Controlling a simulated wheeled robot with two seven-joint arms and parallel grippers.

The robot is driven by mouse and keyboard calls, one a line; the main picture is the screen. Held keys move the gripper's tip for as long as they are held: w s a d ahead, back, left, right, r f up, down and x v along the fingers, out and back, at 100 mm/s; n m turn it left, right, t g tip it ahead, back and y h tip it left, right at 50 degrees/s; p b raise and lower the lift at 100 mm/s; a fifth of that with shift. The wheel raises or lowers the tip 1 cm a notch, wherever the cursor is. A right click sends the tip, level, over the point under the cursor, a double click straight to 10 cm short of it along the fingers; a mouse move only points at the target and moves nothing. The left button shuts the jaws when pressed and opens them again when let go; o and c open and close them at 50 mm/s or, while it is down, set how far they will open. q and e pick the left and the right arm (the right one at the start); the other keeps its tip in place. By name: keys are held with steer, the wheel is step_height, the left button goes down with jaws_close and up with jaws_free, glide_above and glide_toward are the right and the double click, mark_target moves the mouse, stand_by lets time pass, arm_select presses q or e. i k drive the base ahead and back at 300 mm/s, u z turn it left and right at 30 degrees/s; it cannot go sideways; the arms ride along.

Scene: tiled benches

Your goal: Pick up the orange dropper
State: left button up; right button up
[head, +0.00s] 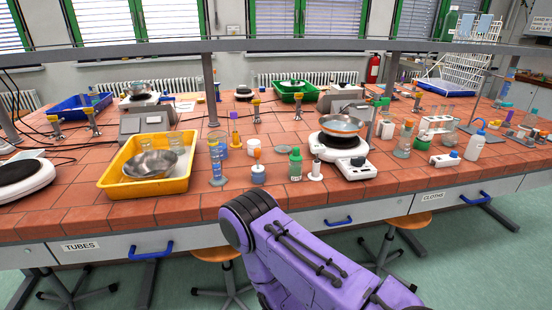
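A small bottle with a blue lower part (258,176) stands near the front edge of the tiled bench, left of the middle. An orange top (256,153) rises from it and may be the orange dropper; it is too small to be sure. A second slim orange-topped piece (408,131) stands farther right among the glassware. My purple arm comes in from the lower right and bends in front of the bench edge. No fingertips of either gripper show.
A green-capped bottle (295,164), a measuring cylinder (216,162) and a white stand (316,169) crowd the orange-topped bottle. A yellow tray (112,182) with a metal bowl lies left, a white hotplate (355,167) right. A grey shelf (150,48) spans above. The front bench strip is clear.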

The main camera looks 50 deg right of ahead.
mark_target(257, 151)
steer(key=z, duration=1.65)
